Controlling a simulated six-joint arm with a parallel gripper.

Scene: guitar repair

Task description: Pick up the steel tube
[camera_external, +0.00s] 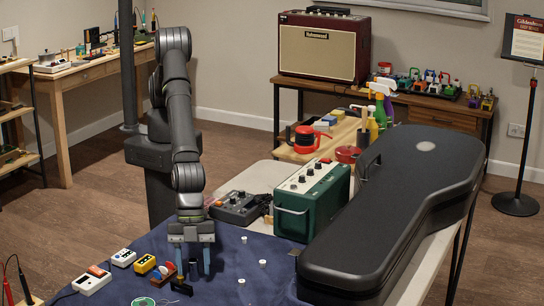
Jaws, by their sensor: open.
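My gripper (193,264) points straight down over the near part of the dark blue cloth (228,268), its two bluish fingers spread apart. A small dark, upright, tube-like shape (193,271) shows between the fingertips. It may be the steel tube, but it is too small and dark to be sure. I cannot tell whether the fingers touch it.
Small coloured boxes (145,264) and a black clip-like piece (181,288) lie left of and below my gripper. Several small white pieces (263,263) lie to the right. A green amplifier (312,200), a black pedal unit (237,208) and a large black guitar case (395,215) stand behind and right.

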